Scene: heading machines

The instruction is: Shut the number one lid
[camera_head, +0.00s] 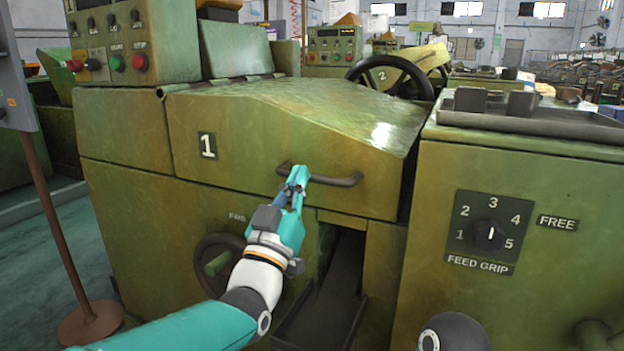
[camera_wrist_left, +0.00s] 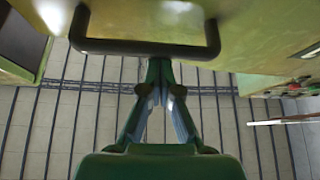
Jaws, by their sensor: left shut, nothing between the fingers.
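The number one lid (camera_head: 290,130) is a worn green cover with a white 1 plate (camera_head: 207,146). It lies low over the machine, and its front lower edge looks level with the body below; I cannot tell whether a slight gap is left. Its dark bar handle (camera_head: 336,181) is on the front face and crosses the wrist view (camera_wrist_left: 145,47). My left gripper (camera_head: 297,178) is at the left half of the handle, fingers together with nothing between them. In the wrist view its fingertips (camera_wrist_left: 160,72) are close to the bar; contact is unclear. My right gripper is out of view.
Below the lid are a handwheel (camera_head: 217,262), partly behind my arm, and an open chute (camera_head: 338,290). A feed grip panel (camera_head: 488,233) is on the cabinet to the right. A control box (camera_head: 135,45) stands at upper left, and another handwheel (camera_head: 392,80) stands behind.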

